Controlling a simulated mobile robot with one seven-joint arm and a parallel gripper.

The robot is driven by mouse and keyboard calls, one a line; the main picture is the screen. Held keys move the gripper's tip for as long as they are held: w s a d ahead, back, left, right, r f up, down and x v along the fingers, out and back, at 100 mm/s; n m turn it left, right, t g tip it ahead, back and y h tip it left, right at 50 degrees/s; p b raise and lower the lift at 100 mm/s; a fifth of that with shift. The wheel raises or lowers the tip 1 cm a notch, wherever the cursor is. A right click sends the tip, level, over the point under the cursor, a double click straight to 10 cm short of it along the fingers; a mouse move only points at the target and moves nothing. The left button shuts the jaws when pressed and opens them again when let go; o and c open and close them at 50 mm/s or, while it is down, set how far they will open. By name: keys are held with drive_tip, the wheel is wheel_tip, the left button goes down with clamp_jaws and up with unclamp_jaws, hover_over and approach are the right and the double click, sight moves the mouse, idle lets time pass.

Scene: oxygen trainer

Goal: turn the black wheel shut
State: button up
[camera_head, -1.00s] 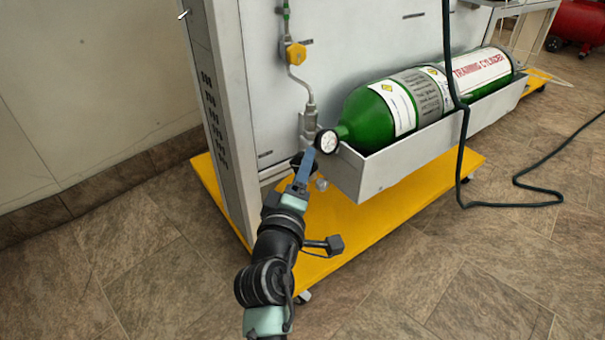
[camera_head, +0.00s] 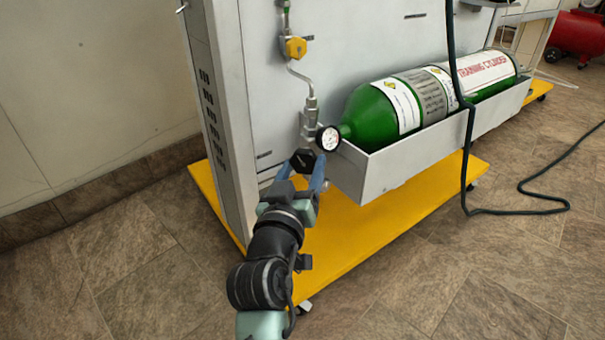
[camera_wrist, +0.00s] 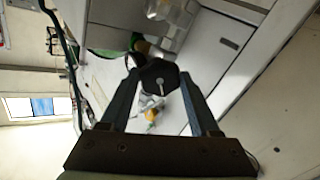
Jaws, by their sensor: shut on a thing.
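The black wheel (camera_head: 303,160) sits below the round white-faced gauge (camera_head: 328,139) at the neck end of the green cylinder (camera_head: 372,118). In the wrist view the wheel (camera_wrist: 160,77) is a dark many-sided knob with a pale centre stem. My gripper (camera_head: 300,172) has its two blue fingers on either side of the wheel and is shut on it. In the wrist view the fingers of my gripper (camera_wrist: 160,82) reach the wheel's left and right edges. The valve body behind the wheel is mostly hidden.
The cylinder lies in a grey tray (camera_head: 385,177) fixed to a grey panel above a yellow base (camera_head: 340,235). A yellow valve (camera_head: 295,47) is higher on the pipe. A black hose (camera_head: 470,150) hangs at right.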

drive_tip(key=m+b, duration=0.2)
drive_tip(key=m, duration=0.4)
drive_tip(key=shift+m, duration=0.3)
idle(0.4)
drive_tip(key=o, duration=1.4)
drive_tip(key=shift+c, duration=0.2)
drive_tip(key=p+v, duration=0.4)
drive_tip(key=v, duration=0.9)
